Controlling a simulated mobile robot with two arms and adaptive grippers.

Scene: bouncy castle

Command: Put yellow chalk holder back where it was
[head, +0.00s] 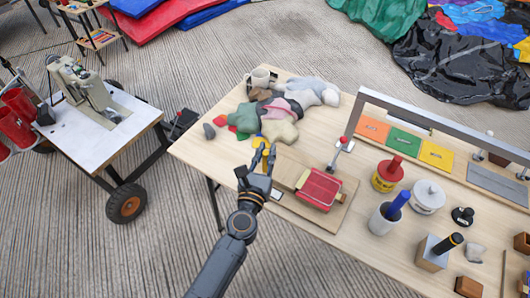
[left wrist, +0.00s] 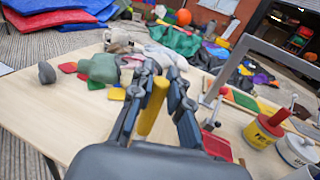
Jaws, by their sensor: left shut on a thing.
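The yellow chalk holder (left wrist: 152,106) is a slim yellow stick between the two dark fingers of my left gripper (left wrist: 158,95). In the head view, my left gripper (head: 260,160) is over the left part of the wooden table (head: 222,170), with the yellow chalk holder (head: 257,141) showing at its fingers. The fingers hide part of the holder. I cannot tell whether its lower end touches the table. My right gripper is not in view.
A pile of cloth scraps (head: 278,108) lies behind the gripper. A red clamp press (head: 320,188) on a wooden board stands close to its right. A red-and-yellow can (head: 387,174), a white pot (head: 427,196) and a metal frame (head: 440,122) are farther right. The table's left end is mostly bare.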

